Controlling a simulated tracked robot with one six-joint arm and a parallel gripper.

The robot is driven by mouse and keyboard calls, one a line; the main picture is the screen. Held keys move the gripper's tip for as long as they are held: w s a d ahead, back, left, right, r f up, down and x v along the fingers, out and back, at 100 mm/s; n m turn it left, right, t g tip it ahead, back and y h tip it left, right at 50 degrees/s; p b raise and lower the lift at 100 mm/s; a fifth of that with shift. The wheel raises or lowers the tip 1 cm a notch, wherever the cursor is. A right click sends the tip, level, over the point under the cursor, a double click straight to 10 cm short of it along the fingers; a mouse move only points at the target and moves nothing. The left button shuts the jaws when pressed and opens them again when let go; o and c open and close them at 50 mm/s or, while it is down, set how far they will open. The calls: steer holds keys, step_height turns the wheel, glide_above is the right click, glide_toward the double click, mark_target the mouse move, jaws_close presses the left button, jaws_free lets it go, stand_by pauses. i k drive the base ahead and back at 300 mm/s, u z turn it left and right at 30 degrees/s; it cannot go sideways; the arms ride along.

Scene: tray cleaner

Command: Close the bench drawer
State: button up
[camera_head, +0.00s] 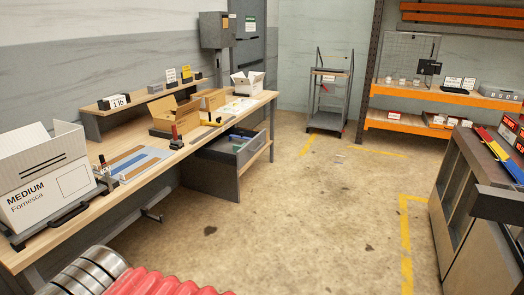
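The bench drawer (250,149) is grey and sits under the right part of the long wooden bench (130,187). It stands pulled out toward the open floor, and some items show inside it. Its grey cabinet (207,177) is below the bench top. I cannot make out its handle clearly. My gripper is not in view.
On the bench stand a white box marked MEDIUM (45,180), an open cardboard box (173,119) and a small white box (248,84). A cart (328,97) and an orange rack (410,126) stand behind. A counter (462,205) is at right. The middle floor is clear.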

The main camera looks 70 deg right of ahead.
mark_target(219, 149)
steer(key=u, duration=0.05)
steer(key=k, duration=0.45)
steer(key=z, duration=2.15)
steer(key=i, duration=1.15)
steer(key=z, duration=0.05)
